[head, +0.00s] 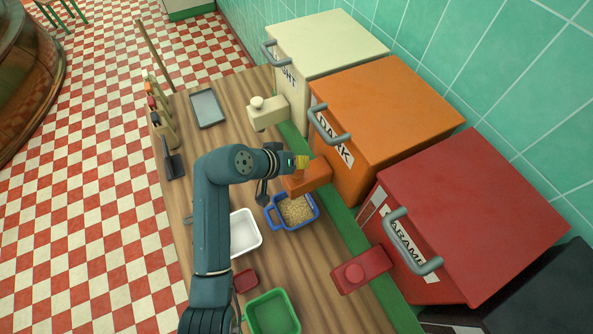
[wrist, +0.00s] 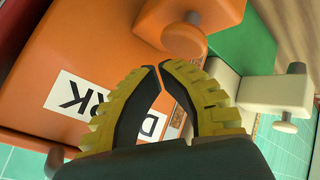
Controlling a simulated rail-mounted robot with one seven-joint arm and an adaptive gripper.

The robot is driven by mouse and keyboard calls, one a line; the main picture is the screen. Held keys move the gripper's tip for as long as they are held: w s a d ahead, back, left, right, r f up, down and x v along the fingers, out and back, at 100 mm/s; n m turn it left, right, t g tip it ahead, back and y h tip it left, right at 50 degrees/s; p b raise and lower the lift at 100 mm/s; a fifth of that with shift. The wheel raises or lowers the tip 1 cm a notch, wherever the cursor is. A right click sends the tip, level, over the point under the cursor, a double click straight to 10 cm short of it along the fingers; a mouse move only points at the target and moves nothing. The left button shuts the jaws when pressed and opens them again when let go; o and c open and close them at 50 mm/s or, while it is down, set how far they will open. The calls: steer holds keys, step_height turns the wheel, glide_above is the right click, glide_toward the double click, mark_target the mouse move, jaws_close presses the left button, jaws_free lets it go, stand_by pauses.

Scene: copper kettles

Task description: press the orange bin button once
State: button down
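The orange bin (head: 385,105) with a "DARK" label stands against the tiled wall; its front and label also show in the wrist view (wrist: 60,50). The orange button box (head: 316,178) sits in front of it. Its round orange button (wrist: 183,42) shows in the wrist view, just beyond the fingertips; in the head view my gripper partly hides it. My gripper (head: 301,162) is over the button box. Its two yellow-padded fingers (wrist: 159,68) meet at the tips, shut with nothing between them. I cannot tell whether the tips touch the button.
A cream bin (head: 335,40) with its cream button box (head: 268,113) and a red bin (head: 475,205) with its red button box (head: 361,270) flank the orange one. A blue scoop container (head: 312,222) of grain, a white tray (head: 258,240) and a green tray (head: 292,322) lie below my arm.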

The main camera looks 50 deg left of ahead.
mark_target(300, 170)
stand_by(1.2)
steer(key=shift+f, duration=0.35)
steer(key=shift+f+b, duration=0.6)
steer(key=shift+f, duration=0.45)
stand_by(1.0)
steer(key=shift+r+p, duration=1.25)
steer(key=shift+r, duration=0.15)
step_height(300, 170, up, 5)
steer(key=p, duration=0.4)
steer(key=shift+r+p, duration=0.1)
steer(key=shift+p, duration=0.25)
